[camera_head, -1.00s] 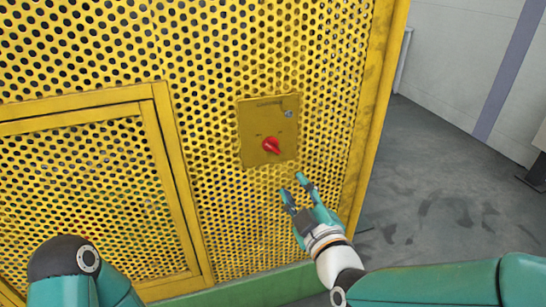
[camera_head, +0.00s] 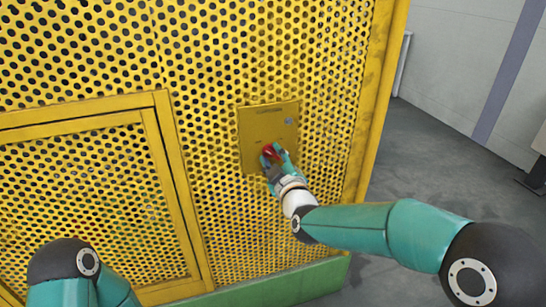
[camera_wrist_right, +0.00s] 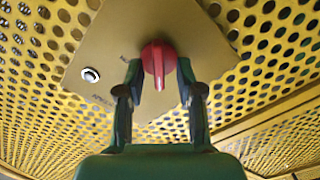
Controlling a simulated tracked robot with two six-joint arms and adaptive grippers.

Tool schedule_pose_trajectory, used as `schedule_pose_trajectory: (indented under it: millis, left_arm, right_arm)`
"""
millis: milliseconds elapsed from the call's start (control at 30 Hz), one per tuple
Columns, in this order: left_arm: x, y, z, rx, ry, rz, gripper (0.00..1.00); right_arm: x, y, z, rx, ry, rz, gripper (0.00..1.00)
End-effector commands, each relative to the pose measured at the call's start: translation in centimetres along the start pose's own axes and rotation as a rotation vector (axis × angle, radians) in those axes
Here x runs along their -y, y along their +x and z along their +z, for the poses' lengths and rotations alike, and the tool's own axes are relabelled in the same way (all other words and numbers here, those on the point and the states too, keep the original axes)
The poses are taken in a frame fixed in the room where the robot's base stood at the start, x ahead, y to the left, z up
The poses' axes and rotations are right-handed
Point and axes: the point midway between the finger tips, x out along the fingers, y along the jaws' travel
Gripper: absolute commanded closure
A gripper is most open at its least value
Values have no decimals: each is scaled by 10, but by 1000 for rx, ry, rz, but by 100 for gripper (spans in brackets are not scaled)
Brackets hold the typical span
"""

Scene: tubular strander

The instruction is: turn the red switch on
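The red switch (camera_head: 271,151) is a round knob with a narrow grip bar, on a yellow-brown plate (camera_head: 267,124) fixed to the yellow perforated panel. My right gripper (camera_head: 272,158) is at the switch and partly covers it in the head view. In the right wrist view the red switch (camera_wrist_right: 158,58) lies between the two fingertips, with its bar pointing down in the picture. The fingers of the right gripper (camera_wrist_right: 159,72) stand apart on either side, with gaps to the bar; whether they touch the round base I cannot tell. My left gripper is out of view.
A round white-rimmed dark fitting (camera_wrist_right: 90,74) sits on the plate beside the switch. A yellow framed perforated door (camera_head: 85,205) is at the left. A yellow post (camera_head: 375,100) edges the panel at the right, with open grey floor (camera_head: 430,160) beyond.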

Motion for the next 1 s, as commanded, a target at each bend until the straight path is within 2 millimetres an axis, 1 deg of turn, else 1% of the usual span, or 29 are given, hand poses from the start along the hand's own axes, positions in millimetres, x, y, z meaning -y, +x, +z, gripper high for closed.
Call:
schedule_pose_trajectory:
  millis: [200, 233, 433, 467, 767, 1000]
  left_arm:
    - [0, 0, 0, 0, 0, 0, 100]
    - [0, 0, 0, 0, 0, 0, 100]
    - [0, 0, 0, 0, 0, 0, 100]
    - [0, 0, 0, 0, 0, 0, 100]
    - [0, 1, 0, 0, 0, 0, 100]
    - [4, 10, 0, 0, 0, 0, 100]
  right_arm:
    - [0, 0, 0, 0, 0, 0, 64]
    - [0, 0, 0, 0, 0, 0, 65]
    - [0, 0, 0, 0, 0, 0, 99]
    - [0, 0, 0, 0, 0, -1, 100]
    - [2, 0, 0, -1, 6, -2, 100]
    - [3, 0, 1, -1, 70, -2, 100]
